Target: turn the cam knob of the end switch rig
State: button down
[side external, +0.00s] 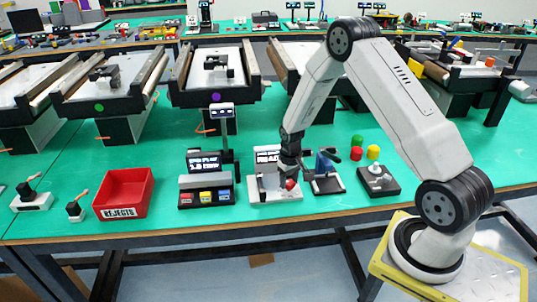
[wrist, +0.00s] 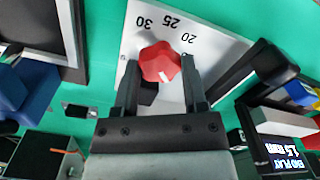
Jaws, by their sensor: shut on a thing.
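The end switch rig is a white plate (side external: 262,196) on the green table in the side view. Its red cam knob (side external: 290,184) shows just below my gripper (side external: 289,174), which reaches down from above. In the wrist view the lobed red knob (wrist: 158,56) has a white mark on its lower right part. The white dial plate (wrist: 216,45) carries the numbers 30, 25 and 20 beyond the knob. My gripper (wrist: 160,68) has one finger on each side of the knob and is shut on it. A dark part under the knob is partly hidden.
A display unit with coloured buttons (side external: 206,199) stands left of the rig, with a red REJECTS bin (side external: 124,193) farther left. A blue and black device (side external: 325,176) stands close on the right. A dark joystick box (side external: 378,181) is farther right. Conveyors (side external: 213,72) line the back.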

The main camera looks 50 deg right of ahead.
aim_at(289, 182)
jog(key=shift+c, duration=0.6)
grip_release()
jog(key=shift+r, duration=0.15)
jog(key=shift+r, duration=3.75)
jog(key=shift+a+r, duration=0.1)
jog(key=shift+s+a+r, duration=0.1)
jog(key=shift+a+r, duration=0.05)
jog(key=shift+a, duration=0.1)
jog(key=s+a+r+n+t, duration=0.1)
jog(key=s+a+r, duration=0.3)
jog(key=s+a, duration=0.2)
jog(key=s+a+r+n+t, duration=0.1)
jog(key=s+a+r, duration=0.4)
jog(key=a, duration=0.5)
jog(key=shift+s+a+n+t, duration=0.25)
jog(key=shift+s+n+t, duration=0.05)
jog(key=shift+s+n, duration=0.5)
